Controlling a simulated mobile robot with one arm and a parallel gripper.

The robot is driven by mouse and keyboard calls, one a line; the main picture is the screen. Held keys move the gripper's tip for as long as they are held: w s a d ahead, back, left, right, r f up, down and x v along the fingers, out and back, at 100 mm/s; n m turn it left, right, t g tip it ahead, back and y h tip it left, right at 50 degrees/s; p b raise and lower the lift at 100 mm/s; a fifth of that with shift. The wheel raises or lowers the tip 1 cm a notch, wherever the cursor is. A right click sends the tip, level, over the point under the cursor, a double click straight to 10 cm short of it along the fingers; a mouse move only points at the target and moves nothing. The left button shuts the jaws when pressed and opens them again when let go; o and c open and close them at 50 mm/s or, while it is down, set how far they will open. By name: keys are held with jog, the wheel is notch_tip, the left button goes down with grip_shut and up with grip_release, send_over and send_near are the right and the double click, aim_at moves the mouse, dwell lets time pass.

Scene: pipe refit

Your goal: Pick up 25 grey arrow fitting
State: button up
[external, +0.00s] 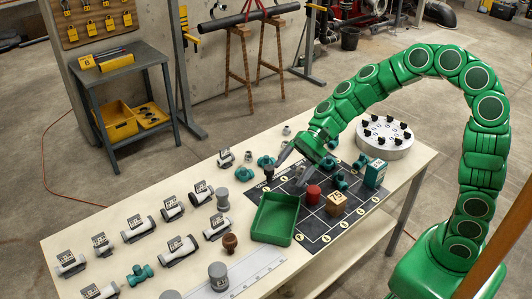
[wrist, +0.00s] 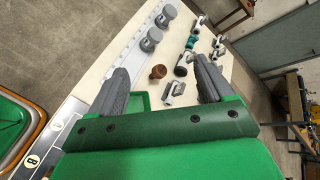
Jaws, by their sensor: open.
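Several grey fittings with white labels lie on the left part of the cream table, among them one at the near middle (external: 179,249), one near the tray (external: 216,227) and one toward the far edge (external: 226,158). The labels are too small to read, so I cannot tell which is 25. In the wrist view a labelled grey fitting (wrist: 173,90) lies between my fingers' lines, beyond the tips. My gripper (external: 286,174) is open and empty above the far side of the dark grid mat; its two fingers also show in the wrist view (wrist: 162,66).
A green tray (external: 252,224) stands on the mat's left edge, with a brown knob (external: 230,241) beside it. A round white rack (external: 385,142) is at the far right.

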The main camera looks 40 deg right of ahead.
jog(key=w+a+f+m+t+y, duration=0.1)
jog(key=w+a+f+m, duration=0.1)
jog(key=w, duration=0.2)
jog(key=w+a+f+m+t+y, duration=0.1)
jog(key=w+a+f+m, duration=0.15)
jog(key=w, duration=0.25)
jog(key=m+t+h, duration=0.1)
jog(key=m+t, duration=0.4)
jog(key=m, duration=0.6)
send_near(226, 191)
jog(key=shift+n, duration=0.25)
jog(key=x, duration=0.4)
jog(key=shift+w+d+r, duration=0.1)
jog(key=shift+w+r, duration=0.05)
jog(key=shift+w, duration=0.2)
jog(key=shift+g+h, duration=0.3)
jog(key=shift+x, duration=3.2)
jog(key=shift+w+a+f, duration=0.1)
jog(key=shift+a+f, duration=0.4)
jog(key=shift+a, duration=0.1)
jog(key=shift+c, duration=0.2)
jog(key=c, duration=1.1)
jog(key=shift+c, duration=0.2)
